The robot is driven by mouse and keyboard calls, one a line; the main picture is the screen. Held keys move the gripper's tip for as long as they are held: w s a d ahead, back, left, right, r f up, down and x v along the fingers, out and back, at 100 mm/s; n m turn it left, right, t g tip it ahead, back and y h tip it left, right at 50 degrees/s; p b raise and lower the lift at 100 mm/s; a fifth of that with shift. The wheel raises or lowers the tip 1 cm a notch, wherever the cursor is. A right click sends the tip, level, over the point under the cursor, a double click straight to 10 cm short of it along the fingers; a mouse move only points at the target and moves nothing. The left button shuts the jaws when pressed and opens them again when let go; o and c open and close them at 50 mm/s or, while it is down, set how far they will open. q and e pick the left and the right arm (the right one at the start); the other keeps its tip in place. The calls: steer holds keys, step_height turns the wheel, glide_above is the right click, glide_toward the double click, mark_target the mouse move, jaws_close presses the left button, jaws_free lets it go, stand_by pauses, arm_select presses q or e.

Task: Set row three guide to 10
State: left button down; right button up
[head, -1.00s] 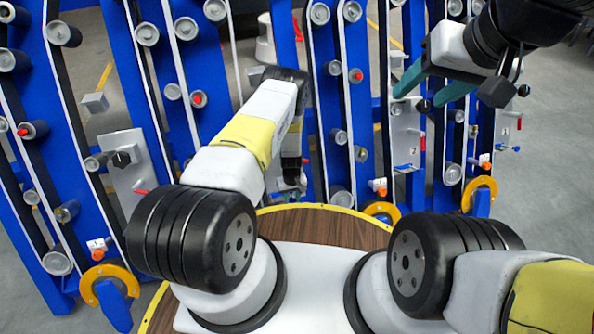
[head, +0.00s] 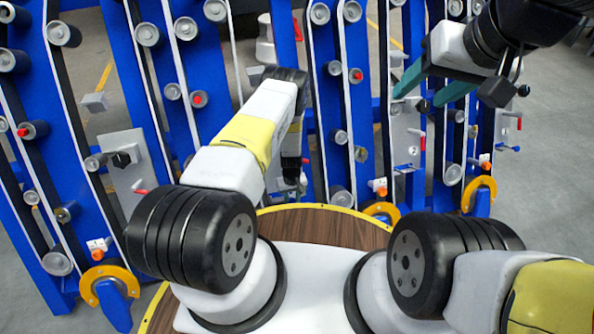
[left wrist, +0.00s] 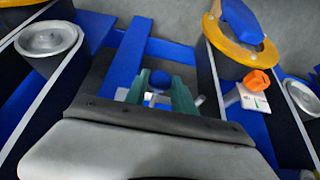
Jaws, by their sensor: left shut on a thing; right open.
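An orange curved guide (head: 383,210) sits low on a blue row unit beyond my base's rim, with an orange knob (head: 379,187) above it. In the left wrist view an orange guide (left wrist: 225,42) shows at upper right. Its orange knob (left wrist: 259,82) sits by a white scale plate (left wrist: 251,99) too small to read. My left gripper (left wrist: 159,92) has its green fingers shut on a small blue handle (left wrist: 160,77), left of that guide. In the head view my left arm hides most of this grip. My right gripper (head: 418,97) is open and empty, raised at upper right.
Other orange guides stand at far left (head: 109,284) and at right (head: 481,190). Blue row frames with belts and rollers fill the space ahead. A metal plate (head: 405,135) with red and blue levers is below my right gripper. Grey floor at far right is clear.

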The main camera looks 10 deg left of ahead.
arm_select(q)
steer(key=shift+w+d, duration=0.25)
steer(key=shift+d, duration=0.25)
steer(key=c, duration=1.1)
jaws_free()
step_height(320, 180, up, 8)
steer(key=shift+f, duration=0.1)
